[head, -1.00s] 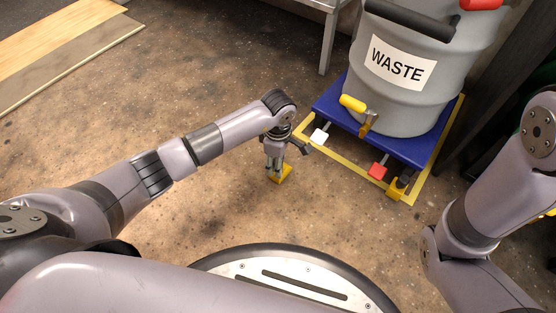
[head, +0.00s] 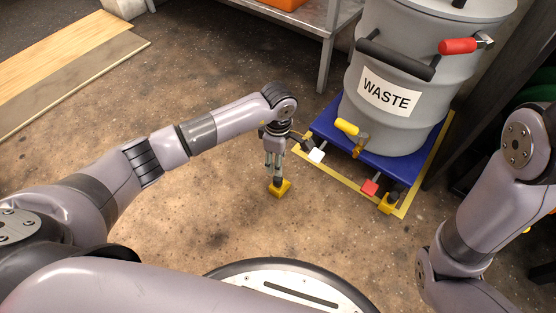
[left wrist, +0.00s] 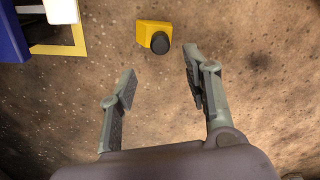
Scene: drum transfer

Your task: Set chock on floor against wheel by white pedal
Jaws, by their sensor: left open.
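The yellow chock (head: 284,190) with a black knob sits on the floor, apart from the blue dolly (head: 403,172) and outside the yellow floor outline. It also shows in the left wrist view (left wrist: 149,32), beyond the fingertips. My left gripper (head: 273,172) points down just above the chock, open. The left wrist view shows its two fingers (left wrist: 158,85) spread with bare floor between them. The white pedal (head: 317,155) sticks out at the dolly's left corner. I cannot make out the wheel there. My right gripper is out of view.
A grey WASTE drum (head: 385,125) with a yellow-handled tap stands on the dolly. A red pedal (head: 370,187) and another yellow chock (head: 387,206) are at the dolly's front corner. A metal table leg (head: 326,65) stands behind. Floor left of my gripper is clear.

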